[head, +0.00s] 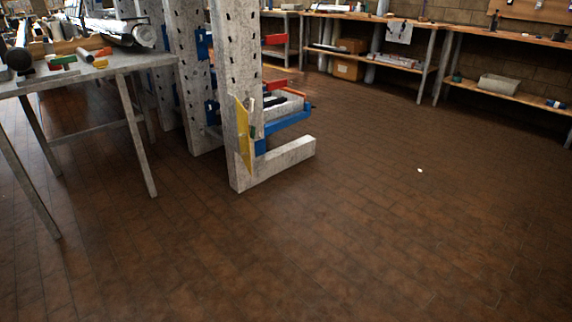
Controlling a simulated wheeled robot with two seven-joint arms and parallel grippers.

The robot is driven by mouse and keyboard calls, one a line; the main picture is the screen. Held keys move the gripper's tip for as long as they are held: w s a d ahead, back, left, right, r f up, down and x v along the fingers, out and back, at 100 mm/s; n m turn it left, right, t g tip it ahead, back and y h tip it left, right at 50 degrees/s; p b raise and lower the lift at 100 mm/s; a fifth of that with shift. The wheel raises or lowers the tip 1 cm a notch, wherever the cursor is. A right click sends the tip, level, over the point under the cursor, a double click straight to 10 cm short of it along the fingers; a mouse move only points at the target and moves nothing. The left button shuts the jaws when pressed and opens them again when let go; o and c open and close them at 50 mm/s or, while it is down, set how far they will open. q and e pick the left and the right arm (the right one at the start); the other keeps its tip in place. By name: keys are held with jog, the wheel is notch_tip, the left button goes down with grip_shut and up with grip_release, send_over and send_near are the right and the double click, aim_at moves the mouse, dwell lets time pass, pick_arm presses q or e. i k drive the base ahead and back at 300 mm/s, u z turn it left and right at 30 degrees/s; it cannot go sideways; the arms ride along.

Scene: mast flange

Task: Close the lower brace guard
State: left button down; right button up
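A yellow panel (244,135), which looks like the lower brace guard, is on the near face of a grey perforated upright (238,60), low down near its foot. It is seen at a steep angle and appears swung out from the upright. A small pale part, perhaps a handle or latch, shows at its right edge. A blue bracket (287,130) sticks out to the right just behind it. The upright's grey foot (285,160) runs out along the floor to the right. Neither of my grippers is in view.
A table (150,62) with tools stands close on the left, its legs splayed over the floor. Workbenches (500,31) with shelves line the back wall. The brick-patterned floor (380,230) is open in front and right, with one small white spot.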

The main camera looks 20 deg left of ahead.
aim_at(243, 142)
jog(key=u, duration=0.95)
jog(key=i, duration=1.4)
jog(key=z, duration=0.55)
jog(key=i, duration=1.25)
jog(key=z, duration=0.05)
